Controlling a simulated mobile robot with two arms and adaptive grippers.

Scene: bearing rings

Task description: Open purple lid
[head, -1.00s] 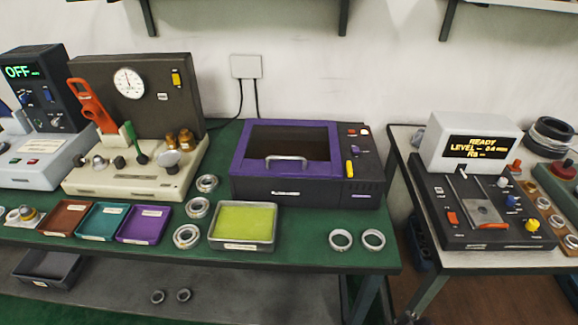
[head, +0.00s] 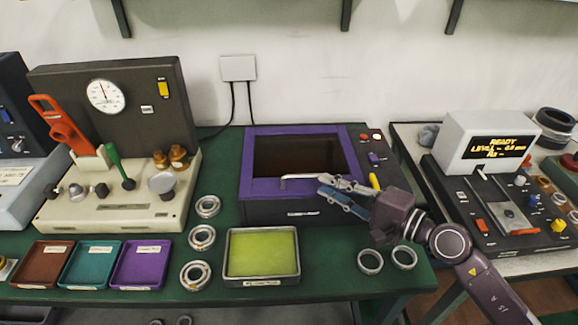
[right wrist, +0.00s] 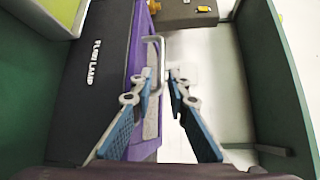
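The purple lid (head: 351,150) with its dark window lies shut on the dark box (head: 270,210). Its silver bar handle (head: 289,178) stands at the front edge; my gripper hides its right part. My right gripper (head: 324,187) reaches in from the right, in front of the lid. In the right wrist view the blue fingers of this gripper (right wrist: 158,78) are spread apart. The handle (right wrist: 158,52) shows between the fingertips there, and I see no finger closed on it. The purple lid edge (right wrist: 140,40) runs behind the left finger. My left gripper is out of view.
A yellow-green tray (head: 262,252) stands in front of the box, with several bearing rings (head: 202,237) to its left. Two rings (head: 370,261) lie below my right arm. A gauge machine (head: 110,150) stands at left. A wall stands behind.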

